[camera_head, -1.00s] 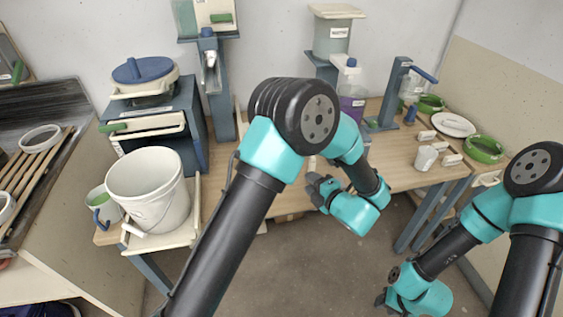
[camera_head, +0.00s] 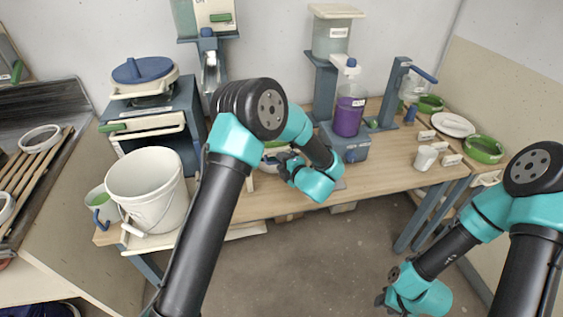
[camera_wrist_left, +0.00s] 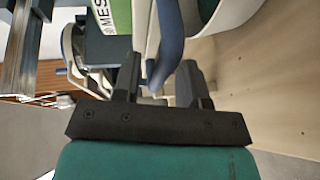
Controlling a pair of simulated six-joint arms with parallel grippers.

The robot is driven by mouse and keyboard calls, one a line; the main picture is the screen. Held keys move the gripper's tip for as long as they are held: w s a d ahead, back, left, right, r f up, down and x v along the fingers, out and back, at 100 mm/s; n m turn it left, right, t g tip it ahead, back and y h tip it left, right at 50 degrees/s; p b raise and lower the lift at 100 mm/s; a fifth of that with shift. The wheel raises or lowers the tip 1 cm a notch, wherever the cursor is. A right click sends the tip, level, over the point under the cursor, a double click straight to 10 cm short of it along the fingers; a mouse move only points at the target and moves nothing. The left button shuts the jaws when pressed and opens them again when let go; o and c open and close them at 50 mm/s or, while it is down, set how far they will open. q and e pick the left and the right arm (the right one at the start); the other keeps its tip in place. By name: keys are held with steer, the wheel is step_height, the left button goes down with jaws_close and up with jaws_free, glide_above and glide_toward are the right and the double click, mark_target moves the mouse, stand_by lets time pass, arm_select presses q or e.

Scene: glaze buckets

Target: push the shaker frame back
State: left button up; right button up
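The cream frame with a green grip (camera_head: 150,124), which looks like the shaker frame, juts from the front of the dark blue cabinet (camera_head: 185,105) at left. My left gripper (camera_head: 284,163) is over the middle of the table, well right of the frame. In the left wrist view its two fingers (camera_wrist_left: 160,85) stand apart with a blue handle (camera_wrist_left: 168,45) between them; I cannot tell if they grip it. A white vessel with a green "MES" label (camera_wrist_left: 115,15) is close beyond. My right gripper (camera_head: 382,298) hangs low at right, apart from everything; its opening is unclear.
A white bucket (camera_head: 148,190) and a mug (camera_head: 102,210) stand at the table's left front, below the frame. A purple bottle (camera_head: 349,112) on a blue base stands right of my left gripper.

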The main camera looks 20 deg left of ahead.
arm_select(q)
steer(key=shift+w+a, duration=0.2)
steer(key=shift+a, duration=0.05)
steer(key=shift+c, duration=0.4)
jaws_close()
